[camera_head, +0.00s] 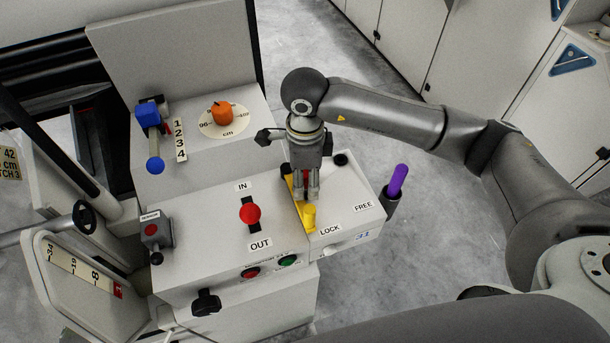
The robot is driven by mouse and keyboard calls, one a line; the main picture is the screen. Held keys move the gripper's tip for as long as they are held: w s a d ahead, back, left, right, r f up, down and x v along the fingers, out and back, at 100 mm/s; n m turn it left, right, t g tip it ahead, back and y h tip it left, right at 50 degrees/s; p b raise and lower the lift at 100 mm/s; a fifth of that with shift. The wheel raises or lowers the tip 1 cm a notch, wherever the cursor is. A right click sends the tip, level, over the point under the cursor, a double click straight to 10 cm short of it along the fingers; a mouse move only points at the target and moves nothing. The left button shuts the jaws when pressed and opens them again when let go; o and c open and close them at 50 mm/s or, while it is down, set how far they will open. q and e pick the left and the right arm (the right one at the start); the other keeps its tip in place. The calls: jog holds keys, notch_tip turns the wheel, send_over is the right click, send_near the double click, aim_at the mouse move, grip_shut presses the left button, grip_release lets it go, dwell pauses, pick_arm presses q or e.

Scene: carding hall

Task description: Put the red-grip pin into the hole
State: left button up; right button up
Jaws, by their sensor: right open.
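My right gripper (312,194) points down over the side plate (345,220) marked LOCK and FREE, right behind the yellow lever (309,217). Its jaws are open. A thin strip of red (305,176) shows between the fingers; it may be the red grip of the pin, but the gripper hides most of it. I cannot tell whether the fingers touch it. A dark round spot (340,159), which may be the hole, is at the back of the plate, right of the gripper. My left gripper is out of view.
A red knob (250,213) stands in the IN/OUT slot. A dark holder (390,203) with a purple handle (398,180) hangs on the plate's right side. Blue-knobbed lever (155,165) and orange knob (222,113) are at the back left. Open floor lies to the right.

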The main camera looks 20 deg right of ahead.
jog(key=shift+r, duration=0.1)
notch_tip(320, 180, up, 12)
dwell(0.5)
dwell(0.5)
